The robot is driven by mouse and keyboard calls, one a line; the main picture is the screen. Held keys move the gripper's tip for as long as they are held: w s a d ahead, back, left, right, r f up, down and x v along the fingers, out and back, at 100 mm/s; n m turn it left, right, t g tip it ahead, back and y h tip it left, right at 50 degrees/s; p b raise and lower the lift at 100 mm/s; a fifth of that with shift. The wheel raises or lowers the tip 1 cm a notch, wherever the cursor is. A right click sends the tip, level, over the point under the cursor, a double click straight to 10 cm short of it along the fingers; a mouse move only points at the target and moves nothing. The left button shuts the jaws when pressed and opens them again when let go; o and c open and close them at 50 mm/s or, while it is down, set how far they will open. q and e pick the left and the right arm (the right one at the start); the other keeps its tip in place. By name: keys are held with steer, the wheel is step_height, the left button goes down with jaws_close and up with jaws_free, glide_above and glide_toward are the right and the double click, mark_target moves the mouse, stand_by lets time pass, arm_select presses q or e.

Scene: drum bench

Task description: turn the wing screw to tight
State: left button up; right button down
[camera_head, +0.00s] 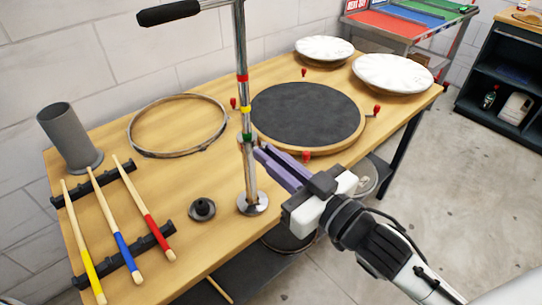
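The chrome stand (251,178) rises upright from a round base near the bench's front edge. It carries red, yellow and green (247,137) bands. The wing screw cannot be made out clearly; a small dark part shows at the stand by the green band, partly behind my fingertips. My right gripper (260,150) comes in from the lower right, with its purple fingers pointing up-left at the stand just below the green band. The fingers lie close together. Whether they touch or grip the screw cannot be told. My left gripper is not in view.
A black-topped round drum pad (305,114) with red clamps lies right of the stand. A metal hoop (178,124), grey cup (69,137), drumsticks on black racks (113,257) and a black knob (202,209) are to the left. Two white drumheads (393,73) sit at the right end.

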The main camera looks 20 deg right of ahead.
steer(key=shift+n+p, duration=0.55)
steer(key=shift+n, duration=0.15)
steer(key=c, duration=1.9)
jaws_free()
steer(key=shift+o, duration=0.2)
steer(key=shift+s, duration=0.1)
steer(key=v, duration=1)
